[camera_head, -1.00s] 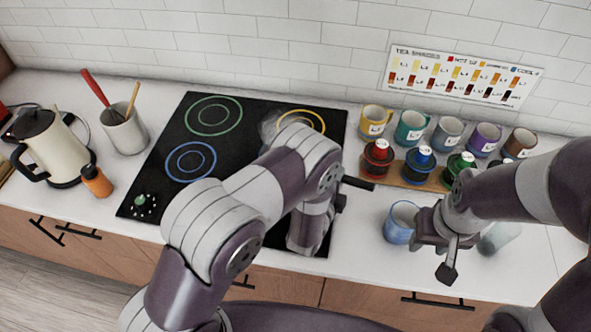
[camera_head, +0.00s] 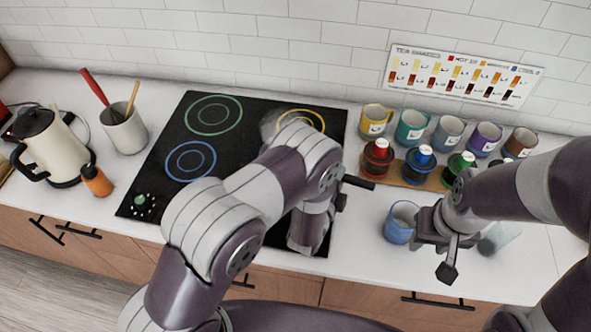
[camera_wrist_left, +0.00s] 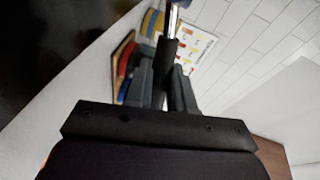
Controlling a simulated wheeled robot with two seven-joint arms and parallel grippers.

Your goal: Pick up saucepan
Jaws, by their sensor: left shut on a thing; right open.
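The saucepan (camera_head: 268,127) is mostly hidden behind my left arm in the head view; a grey bit of its body shows over the cooktop's back right. Its black handle (camera_head: 359,182) sticks out to the right, past the cooktop's edge. My left gripper (camera_head: 341,192) is shut on this handle; in the left wrist view the handle (camera_wrist_left: 170,42) stands between the two fingers (camera_wrist_left: 163,82). Whether the saucepan touches the cooktop is hidden. My right gripper (camera_head: 446,243) is open, close to a blue cup (camera_head: 399,222) at the front right.
The black cooktop (camera_head: 150,180) has coloured rings. Several mugs (camera_head: 412,127) and lidded jars (camera_head: 421,162) on a wooden board stand to the right. A kettle (camera_head: 52,150), an orange bottle (camera_head: 96,181) and a utensil pot (camera_head: 124,132) stand left. A greyish glass (camera_head: 497,237) lies near my right gripper.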

